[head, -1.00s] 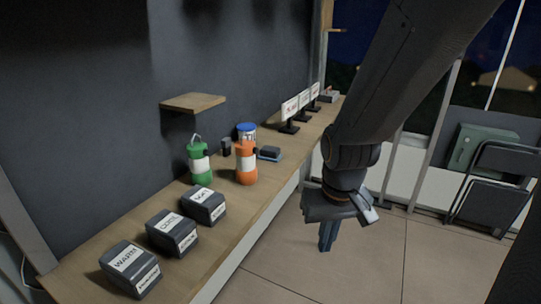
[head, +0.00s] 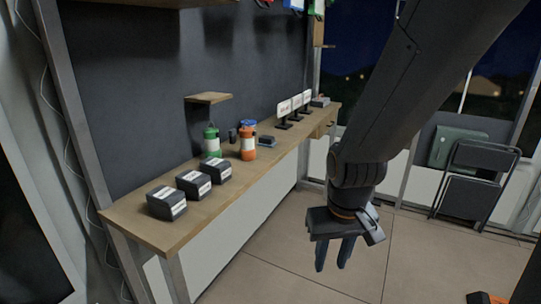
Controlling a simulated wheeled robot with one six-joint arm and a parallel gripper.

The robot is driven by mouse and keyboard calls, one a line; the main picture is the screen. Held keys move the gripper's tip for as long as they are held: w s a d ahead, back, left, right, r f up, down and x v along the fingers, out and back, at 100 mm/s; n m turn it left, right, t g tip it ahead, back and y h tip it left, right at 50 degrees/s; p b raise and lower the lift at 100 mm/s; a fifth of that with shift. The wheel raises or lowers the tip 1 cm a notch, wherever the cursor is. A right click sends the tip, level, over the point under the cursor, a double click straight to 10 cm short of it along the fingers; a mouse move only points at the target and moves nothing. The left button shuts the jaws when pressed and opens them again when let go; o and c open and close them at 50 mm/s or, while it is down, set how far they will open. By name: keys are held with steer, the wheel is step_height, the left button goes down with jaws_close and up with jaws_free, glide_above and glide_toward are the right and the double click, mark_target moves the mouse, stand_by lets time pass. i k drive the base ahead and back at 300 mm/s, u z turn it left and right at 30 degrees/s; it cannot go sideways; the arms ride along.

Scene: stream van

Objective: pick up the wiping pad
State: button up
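The wiping pad is probably the small dark block with a blue base (head: 267,141) lying on the wooden counter, just right of the orange lantern-like container (head: 248,146). It is small in the picture, so details are hard to make out. My gripper (head: 335,256) hangs over the floor to the right of the counter, pointing down. Its two fingers are apart with nothing between them. It is well away from the pad and touches nothing.
The counter (head: 150,228) also holds three labelled dark boxes (head: 194,184), a green lantern-like container (head: 211,143), a blue-lidded tub (head: 249,124) and small signs (head: 284,108). A small shelf (head: 208,98) juts above. Folded chairs (head: 474,180) stand right. The floor between is clear.

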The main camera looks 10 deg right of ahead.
mark_target(265, 141)
steer(key=z, duration=0.95)
steer(key=i, duration=1.25)
steer(key=u, duration=1.35)
steer(key=i, duration=0.95)
steer(key=u, duration=0.2)
